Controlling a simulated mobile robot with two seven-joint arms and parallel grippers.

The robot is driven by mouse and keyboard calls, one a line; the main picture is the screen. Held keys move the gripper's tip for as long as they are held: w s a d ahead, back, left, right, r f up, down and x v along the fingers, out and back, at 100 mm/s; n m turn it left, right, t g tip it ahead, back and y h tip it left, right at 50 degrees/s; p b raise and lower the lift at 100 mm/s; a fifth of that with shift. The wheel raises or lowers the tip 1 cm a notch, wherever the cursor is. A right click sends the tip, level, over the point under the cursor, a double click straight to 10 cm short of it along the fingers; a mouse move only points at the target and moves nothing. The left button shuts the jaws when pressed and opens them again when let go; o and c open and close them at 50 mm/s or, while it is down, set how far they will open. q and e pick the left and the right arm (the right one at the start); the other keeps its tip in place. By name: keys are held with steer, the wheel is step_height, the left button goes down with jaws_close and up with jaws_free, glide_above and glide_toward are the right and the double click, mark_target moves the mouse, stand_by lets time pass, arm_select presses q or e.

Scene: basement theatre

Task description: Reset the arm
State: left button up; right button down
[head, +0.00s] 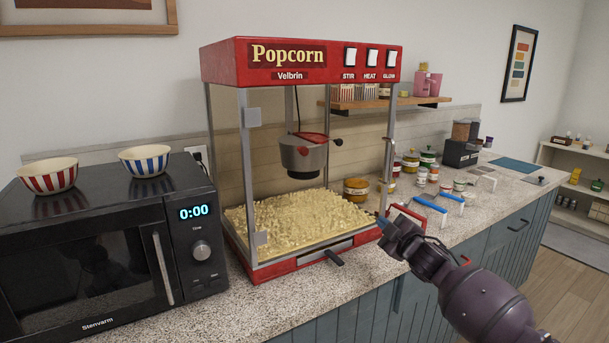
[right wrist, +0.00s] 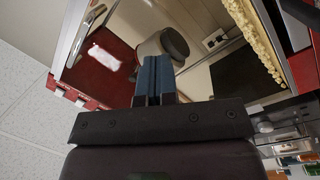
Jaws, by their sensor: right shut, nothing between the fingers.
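My right gripper (head: 382,223) is at the front right corner of the red popcorn machine (head: 225,62), near its base. In the right wrist view its blue fingers (right wrist: 153,80) are together with nothing between them. The machine's glass case and kettle (right wrist: 163,45) show beyond the fingers. Whether the gripper touches the machine I cannot tell. The machine holds a heap of popcorn (head: 290,220), and a grey kettle (head: 303,157) hangs inside. My left gripper is not in view.
A black microwave (head: 90,250) with a striped red bowl (head: 48,175) and a striped blue bowl (head: 145,160) on top stands at left. Several jars (head: 410,160) and blue-handled scoops (head: 430,204) crowd the counter right of the machine. A wooden shelf (head: 385,103) hangs behind.

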steer(key=s+a+f+m+g+h, duration=0.15)
steer(key=s+f+m, duration=0.55)
steer(key=s+f, duration=0.8)
steer(key=s+d+f+m+g+h, duration=0.1)
steer(key=s+f, duration=0.4)
steer(key=s, duration=0.6)
steer(key=s+d+f+m+g+h, duration=0.2)
steer(key=s+d+f+m, duration=0.1)
steer(key=s, duration=0.8)
steer(key=s+d+f+m+g+h, duration=0.1)
steer(key=s+d+f+m+h, duration=0.1)
steer(key=s+d+f, duration=0.2)
steer(key=s+f, duration=0.3)
steer(key=s, duration=0.5)
steer(key=shift+d+f+m, duration=0.25)
steer(key=shift+d+m, duration=0.05)
steer(key=shift+m, duration=0.1)
steer(key=shift+g, duration=0.25)
